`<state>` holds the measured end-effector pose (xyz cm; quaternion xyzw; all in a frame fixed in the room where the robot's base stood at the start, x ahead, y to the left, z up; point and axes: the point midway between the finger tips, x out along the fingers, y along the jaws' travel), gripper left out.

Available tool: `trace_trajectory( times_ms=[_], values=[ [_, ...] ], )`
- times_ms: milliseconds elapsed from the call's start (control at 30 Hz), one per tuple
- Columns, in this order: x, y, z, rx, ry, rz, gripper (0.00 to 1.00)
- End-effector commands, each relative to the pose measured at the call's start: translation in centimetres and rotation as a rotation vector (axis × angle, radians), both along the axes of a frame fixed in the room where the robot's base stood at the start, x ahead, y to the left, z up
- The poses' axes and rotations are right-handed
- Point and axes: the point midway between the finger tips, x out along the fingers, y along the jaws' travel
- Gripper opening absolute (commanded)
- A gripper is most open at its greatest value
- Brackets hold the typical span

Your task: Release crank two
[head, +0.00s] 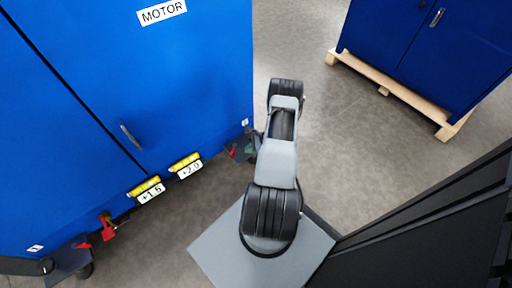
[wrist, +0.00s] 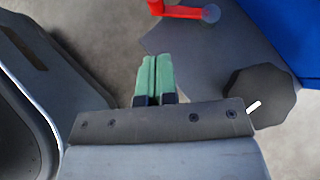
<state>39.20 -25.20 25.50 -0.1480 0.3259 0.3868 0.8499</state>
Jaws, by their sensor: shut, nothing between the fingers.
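In the wrist view my gripper (wrist: 153,75) has two green fingers pressed together with nothing between them. A red crank-like lever (wrist: 180,11) with a grey round end shows at the top edge, ahead of the fingertips and apart from them; its left end is cut off. In the head view a small red part (head: 231,153) shows beside my arm at the cabinet's right bottom corner, and my arm partly hides that spot. Another red part (head: 107,228) hangs below the cabinet's front at left. I cannot tell which one is crank two.
A blue cabinet (head: 190,90) marked MOTOR fills the left, with yellow-topped labels +1.5 (head: 147,190) and +2.0 (head: 186,166) along its bottom edge. A dark octagonal part (wrist: 258,95) and a grey plate (wrist: 190,50) lie near my gripper. Another blue cabinet (head: 430,45) stands on a pallet (head: 395,92).

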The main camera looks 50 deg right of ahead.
Motion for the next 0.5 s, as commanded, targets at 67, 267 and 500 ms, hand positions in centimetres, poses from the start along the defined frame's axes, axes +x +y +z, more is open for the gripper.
trace_trajectory(
  times_ms=[67, 267, 500],
  values=[
    [0.7, 0.9, -1.3, 0.001, 0.001, 0.003, 0.0],
    [2.4, 2.8, -1.5, -0.002, -0.001, 0.003, 0.0],
    [3.5, 4.0, -1.4, -0.002, 0.0, 0.001, 0.0]
  ],
)
